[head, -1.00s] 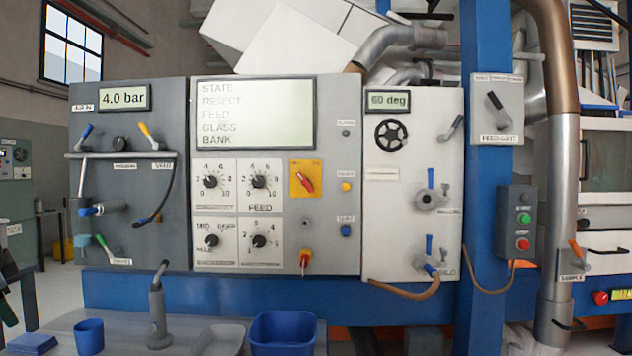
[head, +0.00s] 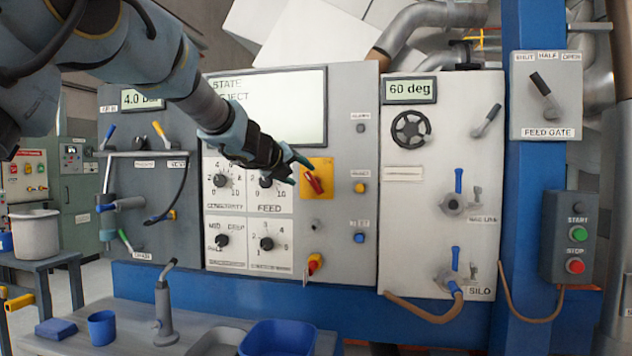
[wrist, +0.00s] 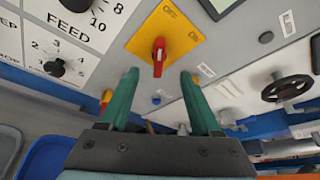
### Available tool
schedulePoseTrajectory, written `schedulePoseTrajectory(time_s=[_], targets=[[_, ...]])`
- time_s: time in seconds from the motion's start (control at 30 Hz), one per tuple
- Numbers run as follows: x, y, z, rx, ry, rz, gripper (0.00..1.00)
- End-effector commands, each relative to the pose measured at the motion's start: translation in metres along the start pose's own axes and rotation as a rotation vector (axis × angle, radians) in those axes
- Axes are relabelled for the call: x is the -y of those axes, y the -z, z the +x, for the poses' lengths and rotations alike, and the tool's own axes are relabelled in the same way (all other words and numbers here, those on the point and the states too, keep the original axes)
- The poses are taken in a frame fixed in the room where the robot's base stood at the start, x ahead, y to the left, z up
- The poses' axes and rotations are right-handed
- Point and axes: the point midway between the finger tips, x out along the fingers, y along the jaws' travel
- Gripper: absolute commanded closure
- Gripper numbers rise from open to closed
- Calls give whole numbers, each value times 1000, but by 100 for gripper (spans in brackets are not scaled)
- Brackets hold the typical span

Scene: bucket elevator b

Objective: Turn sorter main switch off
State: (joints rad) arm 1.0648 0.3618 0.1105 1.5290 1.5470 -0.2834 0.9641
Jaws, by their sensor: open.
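The main switch is a red rotary handle (head: 313,182) on a yellow plate (head: 321,167), on the grey control panel right of the FEED knob. In the wrist view the red handle (wrist: 159,56) stands roughly upright in that picture on the yellow plate (wrist: 170,30), with partly legible lettering near its top. My gripper (head: 296,168) is in front of the panel, close to the switch. In the wrist view its two green fingers (wrist: 158,78) are apart, with the handle ahead of and between their tips. No contact with the handle shows.
The FEED knob (head: 267,181) and other dials lie left of the switch. A yellow button (head: 361,188) and blue button (head: 361,238) are to the right. Another red and yellow switch (head: 314,263) sits below. A shelf with a blue bin (head: 278,338) runs under the panel.

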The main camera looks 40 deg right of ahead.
Motion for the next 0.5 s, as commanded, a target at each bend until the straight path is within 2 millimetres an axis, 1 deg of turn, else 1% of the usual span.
schedulePoseTrajectory(time_s=[0.03, 0.1, 0.3, 0.5], targets=[[0, 0, 11, -3, -1, -1, 35], [1, 0, 24, -2, -1, -2, 35], [0, 0, 59, -2, -2, -2, 35], [0, -1, 79, 0, -1, -3, 35]])
